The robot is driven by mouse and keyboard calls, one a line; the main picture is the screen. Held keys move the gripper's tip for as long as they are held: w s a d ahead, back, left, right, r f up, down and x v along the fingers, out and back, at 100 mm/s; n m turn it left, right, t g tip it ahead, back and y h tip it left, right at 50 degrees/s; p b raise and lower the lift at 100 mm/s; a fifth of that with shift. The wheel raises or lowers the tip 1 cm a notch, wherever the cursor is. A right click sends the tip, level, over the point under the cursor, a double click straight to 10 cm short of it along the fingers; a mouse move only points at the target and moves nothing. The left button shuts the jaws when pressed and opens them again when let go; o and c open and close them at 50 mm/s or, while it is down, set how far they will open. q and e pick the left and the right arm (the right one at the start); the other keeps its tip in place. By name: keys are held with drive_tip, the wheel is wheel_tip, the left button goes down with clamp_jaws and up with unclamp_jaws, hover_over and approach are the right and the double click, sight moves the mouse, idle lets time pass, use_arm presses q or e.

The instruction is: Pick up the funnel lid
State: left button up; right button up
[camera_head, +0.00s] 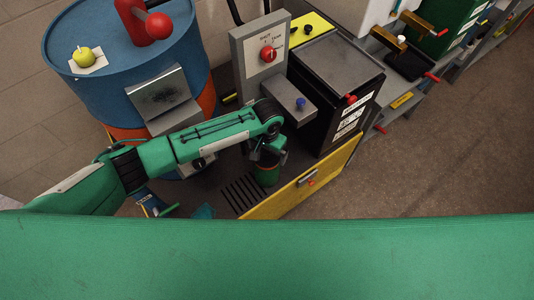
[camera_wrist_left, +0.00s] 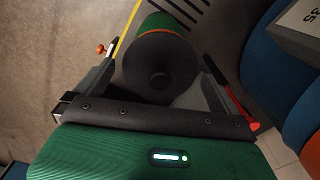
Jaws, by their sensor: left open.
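A dark round lid with a small knob at its centre (camera_wrist_left: 158,75), which looks like the funnel lid, sits on a green body with an orange band (camera_wrist_left: 160,25). In the head view the green body (camera_head: 266,176) stands on the slatted floor of the yellow-edged station; its top is mostly hidden by my gripper. My left gripper (camera_head: 266,156) is over it, pointing down. In the left wrist view its open fingers (camera_wrist_left: 160,64) are on either side of the dark lid, with gaps visible. My right gripper is not in view.
A black cabinet (camera_head: 335,85) is to the right.

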use_arm(q)
drive_tip(key=shift+c, duration=0.2)
drive_tip(key=c, duration=0.8)
drive_tip(key=shift+r, duration=0.1)
